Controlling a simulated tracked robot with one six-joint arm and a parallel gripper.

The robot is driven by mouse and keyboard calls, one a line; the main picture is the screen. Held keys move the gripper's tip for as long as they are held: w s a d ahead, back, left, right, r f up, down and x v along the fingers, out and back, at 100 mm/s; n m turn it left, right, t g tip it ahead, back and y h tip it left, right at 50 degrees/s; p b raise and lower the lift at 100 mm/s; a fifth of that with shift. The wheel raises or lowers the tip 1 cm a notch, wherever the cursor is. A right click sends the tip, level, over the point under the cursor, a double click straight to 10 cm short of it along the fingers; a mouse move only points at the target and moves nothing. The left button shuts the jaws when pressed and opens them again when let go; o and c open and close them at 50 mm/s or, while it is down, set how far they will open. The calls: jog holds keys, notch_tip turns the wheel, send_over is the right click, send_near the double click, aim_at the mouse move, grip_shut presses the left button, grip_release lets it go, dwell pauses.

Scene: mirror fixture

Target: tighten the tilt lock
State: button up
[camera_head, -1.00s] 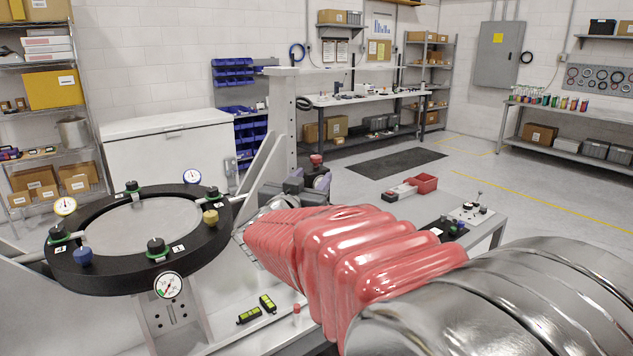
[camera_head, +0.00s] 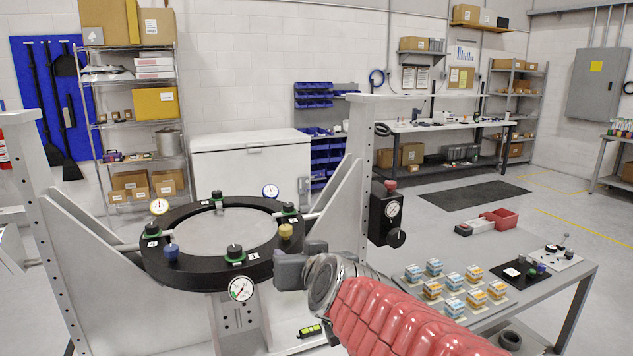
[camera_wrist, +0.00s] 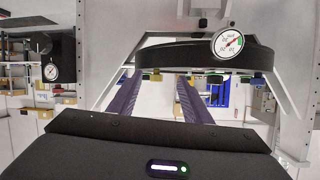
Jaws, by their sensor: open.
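The mirror fixture is a black ring (camera_head: 165,268) around a pale disc (camera_head: 222,232), carried between white uprights. Black, blue and yellow knobs and several dial gauges sit on the ring. On the right upright is a black block (camera_head: 378,215) with a red cap, a gauge and a black knob (camera_head: 395,238); it appears to be the tilt lock, though no label is readable. It also shows in the wrist view (camera_wrist: 62,72). My gripper (camera_head: 285,270) is in front of the ring's right side, apart from the block. In the wrist view my gripper (camera_wrist: 158,80) has its fingers apart, holding nothing.
A green-black level (camera_head: 310,331) lies below the ring. The right upright (camera_head: 362,140) stands close to my arm. Open floor lies beyond the bench.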

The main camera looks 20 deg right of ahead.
jog(key=s+a+f+g, duration=0.1)
jog(key=s+f+g, duration=0.1)
jog(key=s+f, duration=0.2)
jog(key=s+a+f+n+g, duration=0.1)
jog(key=s+f+g, duration=0.2)
jog(key=s, duration=0.7)
jog(key=s+a+f+n+g+y, duration=0.1)
jog(key=s+a+f+g, duration=0.1)
jog(key=s+f, duration=0.4)
jog(key=shift+s+f+g, duration=0.15)
jog(key=shift+s+g, duration=0.45)
jog(key=shift+s, duration=0.4)
